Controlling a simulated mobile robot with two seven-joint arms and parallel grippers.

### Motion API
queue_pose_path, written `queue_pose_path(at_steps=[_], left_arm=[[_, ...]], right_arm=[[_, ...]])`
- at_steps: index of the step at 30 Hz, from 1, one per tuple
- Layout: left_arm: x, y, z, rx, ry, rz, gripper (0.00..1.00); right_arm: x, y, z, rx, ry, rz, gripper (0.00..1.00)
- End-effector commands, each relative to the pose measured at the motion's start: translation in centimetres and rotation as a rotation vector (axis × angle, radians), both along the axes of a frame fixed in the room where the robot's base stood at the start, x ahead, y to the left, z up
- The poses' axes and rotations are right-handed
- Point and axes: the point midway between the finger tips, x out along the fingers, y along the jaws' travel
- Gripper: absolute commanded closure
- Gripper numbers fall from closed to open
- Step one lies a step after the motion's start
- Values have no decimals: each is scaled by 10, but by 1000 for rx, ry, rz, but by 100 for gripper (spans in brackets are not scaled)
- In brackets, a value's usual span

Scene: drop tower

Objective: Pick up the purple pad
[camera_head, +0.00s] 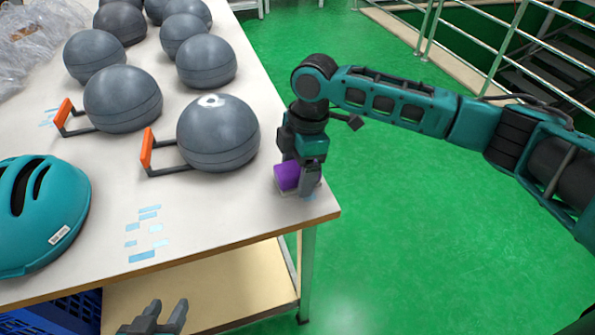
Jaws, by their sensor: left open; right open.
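The purple pad (287,176) sits near the right front corner of the white table (220,215). My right gripper (298,182) reaches down over it from the right. Its jaws are open, one finger on each side of the pad; whether they touch it I cannot tell. The gripper hides part of the pad. My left gripper (160,318) is open and empty at the bottom edge of the view, low in front of the table.
Several grey spheres (218,135) stand on the table, two with orange-handled brackets (147,148) beside them. A teal helmet (40,212) lies at the left. Light blue tape pieces (149,228) mark the front. A blue crate (60,314) is below. Green floor is clear at right.

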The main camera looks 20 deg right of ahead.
Motion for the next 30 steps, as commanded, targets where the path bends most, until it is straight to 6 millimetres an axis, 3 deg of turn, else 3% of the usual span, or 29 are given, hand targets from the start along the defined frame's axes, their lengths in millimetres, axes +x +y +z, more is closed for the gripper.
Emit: queue_pose_path(at_steps=[10,27,30], left_arm=[[0,0,1,1,0,1,57],[6,-1,4,-3,-11,3,57],[6,-1,4,-3,-11,3,57]], right_arm=[[0,0,-1,0,0,0,20],[0,0,-1,0,0,0,74],[0,0,0,0,-1,0,74]])
